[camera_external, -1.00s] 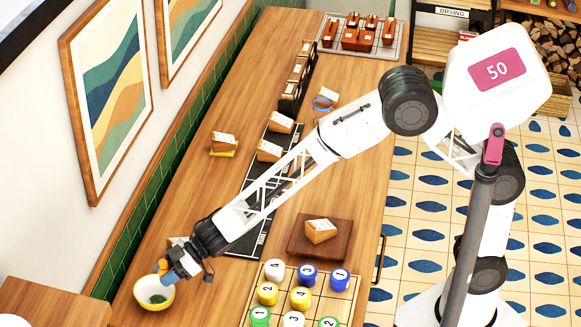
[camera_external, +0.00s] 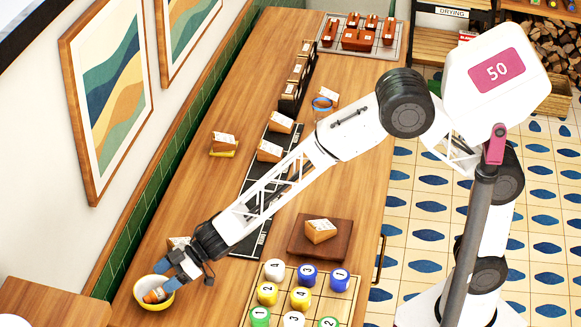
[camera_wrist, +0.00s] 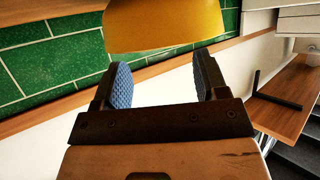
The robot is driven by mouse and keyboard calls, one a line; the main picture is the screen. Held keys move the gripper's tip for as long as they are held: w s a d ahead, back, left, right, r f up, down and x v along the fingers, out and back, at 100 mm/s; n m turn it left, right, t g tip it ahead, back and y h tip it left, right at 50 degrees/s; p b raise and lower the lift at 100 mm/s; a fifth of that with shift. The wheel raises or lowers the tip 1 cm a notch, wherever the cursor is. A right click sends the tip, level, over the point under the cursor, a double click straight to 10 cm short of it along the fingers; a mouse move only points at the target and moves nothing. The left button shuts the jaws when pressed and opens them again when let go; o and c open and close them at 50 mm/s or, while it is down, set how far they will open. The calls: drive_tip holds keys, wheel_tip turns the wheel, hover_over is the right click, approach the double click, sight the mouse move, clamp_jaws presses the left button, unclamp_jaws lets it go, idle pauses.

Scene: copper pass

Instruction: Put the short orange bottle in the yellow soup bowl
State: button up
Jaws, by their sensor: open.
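The short orange bottle (camera_external: 154,296) lies inside the yellow soup bowl (camera_external: 159,307) at the lower left of the counter. My gripper (camera_external: 170,274) is just above the bowl's far right side, pointing down to the left, with its blue fingers close to the bottle. In the wrist view my gripper (camera_wrist: 162,82) is open, with nothing between its two blue pads. The bottle does not show there.
Numbered jars stand on a wooden grid board (camera_external: 249,292) to the right of the bowl. A brown board (camera_external: 293,245) with a wrapped block is behind them. More blocks sit along a black mat (camera_external: 247,192). The tiled wall (camera_external: 129,240) runs close on the left.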

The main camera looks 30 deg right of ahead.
drive_tip(key=shift+r, duration=0.1)
drive_tip(key=shift+r, duration=0.15)
drive_tip(key=shift+d+r, duration=0.25)
drive_tip(key=shift+d, duration=0.2)
drive_tip(key=v, duration=1.1)
idle(0.4)
